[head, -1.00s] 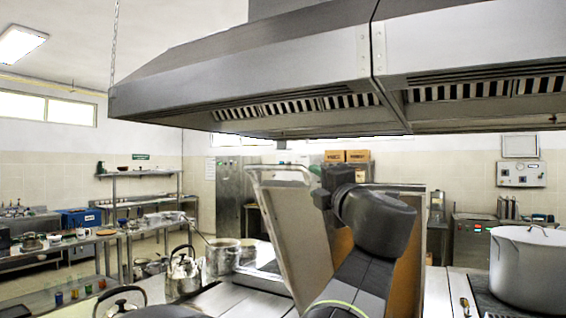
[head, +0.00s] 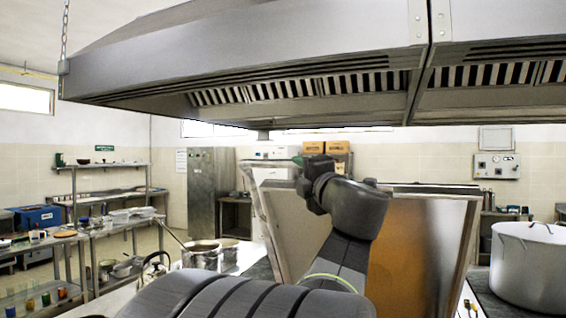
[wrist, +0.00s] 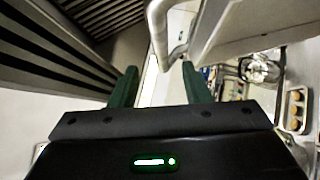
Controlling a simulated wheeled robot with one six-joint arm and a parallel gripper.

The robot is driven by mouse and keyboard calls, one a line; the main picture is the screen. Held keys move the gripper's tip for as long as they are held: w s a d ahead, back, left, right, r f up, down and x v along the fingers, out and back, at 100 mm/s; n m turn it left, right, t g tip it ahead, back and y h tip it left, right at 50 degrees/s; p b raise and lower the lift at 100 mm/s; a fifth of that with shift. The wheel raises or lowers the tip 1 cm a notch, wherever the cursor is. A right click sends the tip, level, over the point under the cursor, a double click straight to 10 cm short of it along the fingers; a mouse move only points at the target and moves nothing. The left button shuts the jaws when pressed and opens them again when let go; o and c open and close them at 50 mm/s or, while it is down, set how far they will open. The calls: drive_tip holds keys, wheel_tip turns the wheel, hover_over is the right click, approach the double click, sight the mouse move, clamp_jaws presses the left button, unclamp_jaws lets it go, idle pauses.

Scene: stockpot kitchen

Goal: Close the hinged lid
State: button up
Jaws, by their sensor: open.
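The hinged lid (head: 290,225) stands raised and tilted in the middle of the head view, a pale panel with a light frame along its left side. A brown-and-grey panel (head: 425,250) stands to its right, behind my arm; I cannot tell how the two join. My gripper (head: 299,161) is near the lid's top edge, its fingers small and mostly hidden by my wrist. In the wrist view its two dark green fingers (wrist: 160,72) are apart with nothing between them. A pale bar (wrist: 160,35) lies just beyond the fingertips, beside a pale panel (wrist: 245,25). Contact is not clear.
A large steel extractor hood (head: 250,75) hangs low above my arm. A big stockpot (head: 528,265) stands at right. Pots (head: 203,255) and a kettle (head: 152,268) stand left of the lid. Shelves and side tables line the left.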

sight(286, 166)
drive_tip(key=p+x, duration=0.2)
drive_tip(key=x, duration=0.8)
clamp_jaws()
